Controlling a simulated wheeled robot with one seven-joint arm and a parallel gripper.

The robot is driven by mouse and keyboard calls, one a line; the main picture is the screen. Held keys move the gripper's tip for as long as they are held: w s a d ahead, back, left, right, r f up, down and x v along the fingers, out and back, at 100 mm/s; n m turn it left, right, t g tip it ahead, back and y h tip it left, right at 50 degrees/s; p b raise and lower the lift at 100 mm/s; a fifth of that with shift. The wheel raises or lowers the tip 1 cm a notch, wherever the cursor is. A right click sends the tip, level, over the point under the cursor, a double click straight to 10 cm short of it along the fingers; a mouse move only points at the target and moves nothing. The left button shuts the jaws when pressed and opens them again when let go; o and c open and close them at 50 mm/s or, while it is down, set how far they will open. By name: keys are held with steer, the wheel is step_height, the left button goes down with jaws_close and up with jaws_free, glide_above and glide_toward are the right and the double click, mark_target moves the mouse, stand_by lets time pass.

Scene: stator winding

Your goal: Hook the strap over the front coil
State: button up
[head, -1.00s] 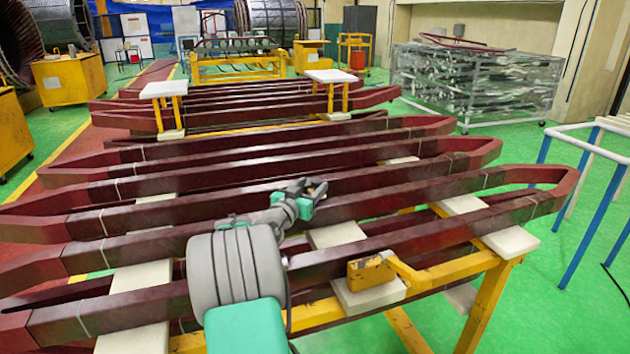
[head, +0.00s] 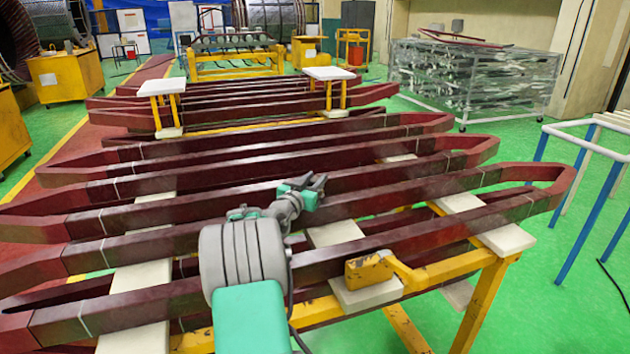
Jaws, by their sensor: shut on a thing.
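The front coil (head: 165,303) is a long dark-red bar loop across the lower part of the head view. It lies on pale blocks and bends round at the right end. My gripper (head: 314,183) is above the coil bars just behind the front bar, its fingers pointing away and to the right. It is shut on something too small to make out. I cannot pick out the strap in this view. My arm covers part of the front coil. I cannot tell whether my gripper touches a bar.
A yellow stand (head: 440,272) with pale blocks (head: 368,296) supports the coils at the right front. More dark-red coils (head: 250,172) lie behind in rows. A white and blue rail frame (head: 590,150) stands at the right.

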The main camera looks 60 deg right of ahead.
jaws_close()
stand_by(0.6)
